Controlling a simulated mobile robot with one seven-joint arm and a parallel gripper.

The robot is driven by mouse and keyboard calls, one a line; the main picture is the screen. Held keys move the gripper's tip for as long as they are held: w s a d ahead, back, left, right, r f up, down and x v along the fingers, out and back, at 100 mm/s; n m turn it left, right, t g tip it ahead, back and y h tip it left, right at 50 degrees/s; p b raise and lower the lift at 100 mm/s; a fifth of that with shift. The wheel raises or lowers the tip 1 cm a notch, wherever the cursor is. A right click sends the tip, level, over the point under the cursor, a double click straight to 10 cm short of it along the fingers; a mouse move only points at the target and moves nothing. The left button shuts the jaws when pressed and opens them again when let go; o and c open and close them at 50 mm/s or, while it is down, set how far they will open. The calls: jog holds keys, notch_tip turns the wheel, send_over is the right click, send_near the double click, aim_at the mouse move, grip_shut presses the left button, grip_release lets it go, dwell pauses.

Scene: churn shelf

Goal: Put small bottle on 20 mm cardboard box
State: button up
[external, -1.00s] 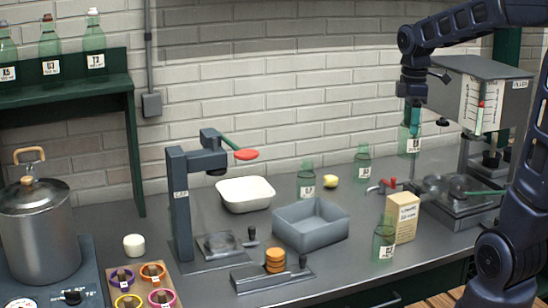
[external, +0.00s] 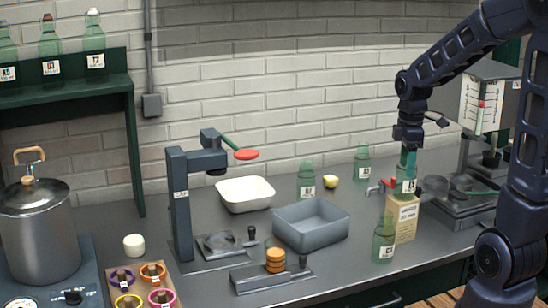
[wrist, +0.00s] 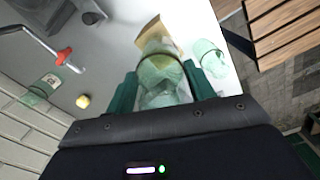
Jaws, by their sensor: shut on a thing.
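My gripper (external: 408,158) is shut on a small green glass bottle (external: 405,186) with a white label, held upright. The bottle also shows between the fingers in the wrist view (wrist: 160,78). The cardboard box (external: 404,222), tan with printed text, stands on the counter directly below the bottle. The bottle's base is at about the height of the box top; I cannot tell whether they touch. In the wrist view the box (wrist: 152,32) shows beyond the bottle, partly hidden by it.
A similar bottle (external: 383,242) stands close to the box's left front. Two more bottles (external: 306,182) (external: 362,164) and a lemon (external: 331,181) stand farther back. A red-handled tap (wrist: 64,56) is near the box. A grey bin (external: 311,226) lies to the left.

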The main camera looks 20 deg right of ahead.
jog(key=shift+f, duration=0.1)
jog(key=o, duration=1)
jog(key=shift+o, duration=0.2)
notch_tip(320, 180, up, 11)
jog(key=shift+f, duration=0.1)
jog(key=s+d+m+t, duration=0.1)
jog(key=s+m+t, duration=0.3)
jog(key=s+m, duration=0.9)
jog(key=shift+s+d+m+t, duration=0.25)
jog(key=shift+s+m+t, duration=0.05)
jog(key=shift+s, duration=1.25)
